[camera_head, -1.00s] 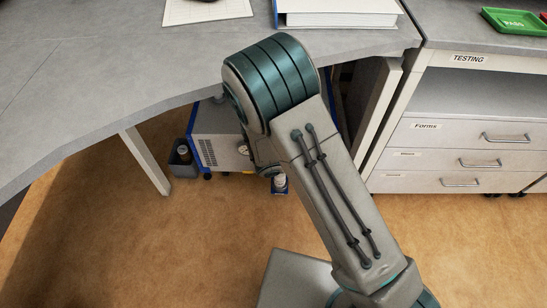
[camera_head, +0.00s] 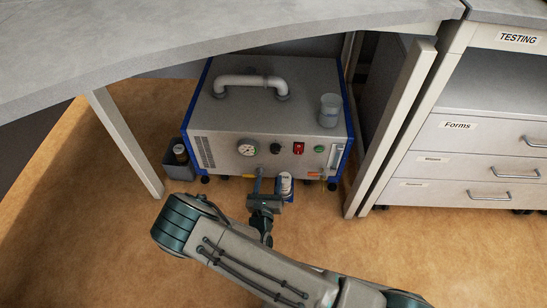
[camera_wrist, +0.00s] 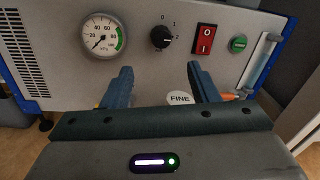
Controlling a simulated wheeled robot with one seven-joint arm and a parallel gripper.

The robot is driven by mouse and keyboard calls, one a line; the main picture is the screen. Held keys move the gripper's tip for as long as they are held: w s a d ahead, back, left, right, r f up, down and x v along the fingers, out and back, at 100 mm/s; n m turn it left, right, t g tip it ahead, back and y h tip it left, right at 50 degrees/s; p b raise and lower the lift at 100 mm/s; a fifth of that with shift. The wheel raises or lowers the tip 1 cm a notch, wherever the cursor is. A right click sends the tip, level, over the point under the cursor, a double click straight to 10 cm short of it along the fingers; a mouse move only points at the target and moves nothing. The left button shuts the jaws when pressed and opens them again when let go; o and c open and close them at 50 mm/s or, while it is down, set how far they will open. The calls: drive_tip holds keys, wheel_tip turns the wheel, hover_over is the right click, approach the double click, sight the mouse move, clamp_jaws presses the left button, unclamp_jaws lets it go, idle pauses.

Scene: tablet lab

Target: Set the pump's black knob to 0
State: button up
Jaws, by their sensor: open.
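The pump (camera_head: 225,147) is a grey box with blue edges under the table. Its black knob (camera_head: 276,149) sits on the front face between a round gauge and a red switch. In the wrist view the knob (camera_wrist: 160,38) has the marks 0, 1 and 2 around its top and right side. Its pale pointer seems to aim right, near the 2. My gripper (camera_head: 269,186) is open and empty, low in front of the pump. In the wrist view its two fingers (camera_wrist: 161,72) stand apart, below the knob and not touching it.
The gauge (camera_wrist: 101,36), red switch (camera_wrist: 203,39) and green button (camera_wrist: 239,44) flank the knob. A glass beaker (camera_head: 329,110) stands on the pump. The tabletop (camera_head: 200,35) overhangs; a table leg (camera_head: 122,140) and drawers (camera_head: 445,165) flank the space.

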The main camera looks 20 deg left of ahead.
sight(275, 152)
drive_tip(key=w+b, duration=0.1)
drive_tip(key=w, duration=0.2)
drive_tip(key=w+a+b, duration=0.1)
drive_tip(key=w, duration=0.2)
drive_tip(key=w+b, duration=0.1)
drive_tip(key=w, duration=0.3)
drive_tip(key=shift+a+f+b, duration=0.15)
drive_tip(key=shift+a+b, duration=0.05)
drive_tip(key=shift+b, duration=0.15)
drive_tip(key=shift+w+a, duration=0.15)
drive_tip(key=shift+w, duration=0.65)
drive_tip(key=shift+r, duration=0.2)
drive_tip(key=shift+c, duration=0.3)
drive_tip(key=c, duration=0.9)
